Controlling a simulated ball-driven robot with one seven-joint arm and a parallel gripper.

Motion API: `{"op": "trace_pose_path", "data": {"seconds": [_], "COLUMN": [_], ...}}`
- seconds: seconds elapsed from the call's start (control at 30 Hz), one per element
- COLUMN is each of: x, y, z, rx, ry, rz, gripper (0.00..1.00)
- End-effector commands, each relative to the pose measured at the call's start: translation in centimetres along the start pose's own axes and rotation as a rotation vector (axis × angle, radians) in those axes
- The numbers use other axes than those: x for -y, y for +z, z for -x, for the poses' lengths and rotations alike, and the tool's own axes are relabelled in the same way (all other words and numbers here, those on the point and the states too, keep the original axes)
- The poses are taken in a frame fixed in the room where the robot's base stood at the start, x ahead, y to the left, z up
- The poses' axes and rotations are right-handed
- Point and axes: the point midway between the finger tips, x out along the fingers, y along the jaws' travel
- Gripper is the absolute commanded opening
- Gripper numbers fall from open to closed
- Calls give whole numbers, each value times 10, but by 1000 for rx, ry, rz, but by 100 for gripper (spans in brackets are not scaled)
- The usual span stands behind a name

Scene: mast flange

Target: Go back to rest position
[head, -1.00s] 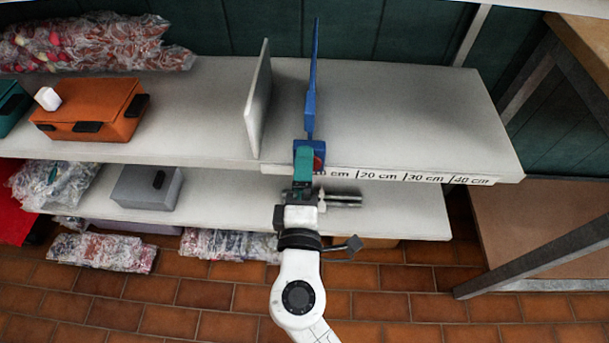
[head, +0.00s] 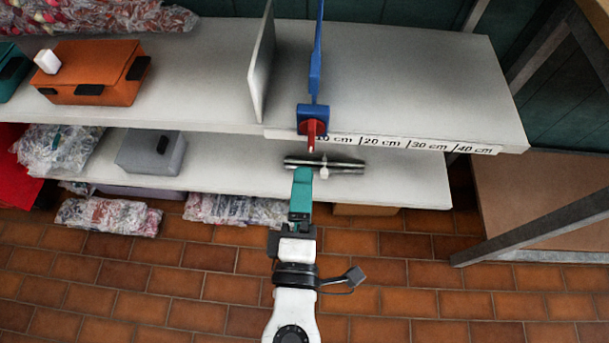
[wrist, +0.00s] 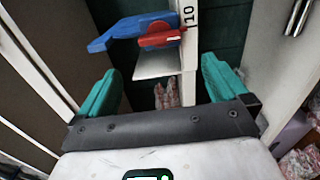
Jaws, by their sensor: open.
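My gripper (head: 302,185) is in front of the shelf unit, low over the tiled floor side, with its teal fingers toward the shelves. In the wrist view my gripper (wrist: 160,90) has its two teal fingers spread wide with nothing between them. A blue slider with a red knob (head: 313,128) sits at the front edge of the upper shelf, by the scale. It also shows in the wrist view as a red knob (wrist: 160,34) beyond the fingers, apart from them.
The upper shelf (head: 410,85) carries a white upright divider (head: 262,62) and an orange box (head: 90,72). Metal rods (head: 340,166) and a grey box (head: 150,152) lie on the lower shelf. A table frame (head: 540,235) stands at right. The floor (head: 420,310) in front is clear.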

Motion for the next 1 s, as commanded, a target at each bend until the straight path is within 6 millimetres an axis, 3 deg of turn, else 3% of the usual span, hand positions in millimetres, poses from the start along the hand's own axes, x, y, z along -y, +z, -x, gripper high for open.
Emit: {"op": "trace_pose_path", "data": {"seconds": [0.67, 0.77, 0.83, 1.0], "x": [1, 7, 16, 59], "y": [4, 32, 65, 172], "z": [0, -9, -17, -19], "rx": [10, 86, 180, 495], "ry": [-6, -51, -108, -311], "rz": [-7, -61, -129, -374], "gripper": [100, 100, 100, 100]}}
